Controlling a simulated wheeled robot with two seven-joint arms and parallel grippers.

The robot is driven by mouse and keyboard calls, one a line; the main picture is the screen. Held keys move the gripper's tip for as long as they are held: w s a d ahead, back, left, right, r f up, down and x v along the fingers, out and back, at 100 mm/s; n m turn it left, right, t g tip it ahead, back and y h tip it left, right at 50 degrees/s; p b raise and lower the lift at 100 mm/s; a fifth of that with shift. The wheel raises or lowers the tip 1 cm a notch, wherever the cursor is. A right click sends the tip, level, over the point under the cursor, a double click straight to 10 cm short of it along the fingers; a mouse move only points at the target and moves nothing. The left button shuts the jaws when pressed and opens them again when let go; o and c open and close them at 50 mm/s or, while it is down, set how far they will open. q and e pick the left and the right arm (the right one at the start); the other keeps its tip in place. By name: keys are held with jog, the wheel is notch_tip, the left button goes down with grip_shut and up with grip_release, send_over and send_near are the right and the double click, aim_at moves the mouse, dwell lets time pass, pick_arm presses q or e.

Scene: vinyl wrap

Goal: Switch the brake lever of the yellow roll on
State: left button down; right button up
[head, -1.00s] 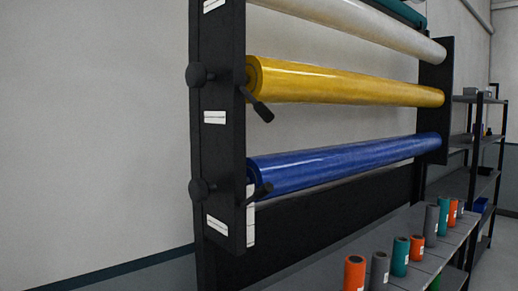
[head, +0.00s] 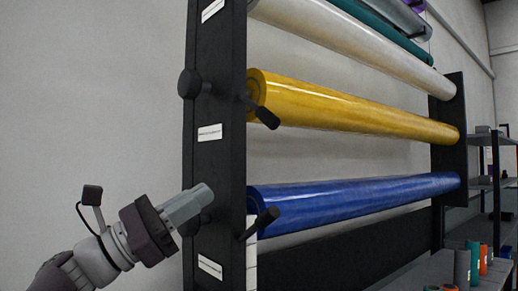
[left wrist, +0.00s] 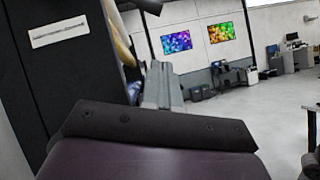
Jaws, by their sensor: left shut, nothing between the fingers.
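The yellow roll (head: 350,108) hangs on the rack between the white roll and the blue roll. Its black brake lever (head: 266,117) sits at the roll's near end, with its handle slanting down and right. My left gripper (head: 205,193) is shut and empty. In the head view it appears in front of the black rack post (head: 215,155), below and left of the lever. Its closed fingers (left wrist: 160,85) show in the left wrist view, with part of a yellow roll (left wrist: 120,38) behind them. My right gripper is not in view.
The blue roll (head: 360,200) has a similar lever (head: 263,221), close right of my left gripper. A round black knob (head: 190,84) juts from the post. Small coloured rolls (head: 462,268) stand on a shelf at lower right. The wall side at left is clear.

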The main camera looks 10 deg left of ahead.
aim_at(258, 110)
pick_arm(q)
jog(key=s+r+p+x, duration=0.1)
jog(key=r+p+x, duration=0.1)
jog(key=p+x, duration=0.6)
jog(key=x, duration=0.4)
jog(key=shift+r, duration=0.25)
jog(key=shift+w, duration=0.15)
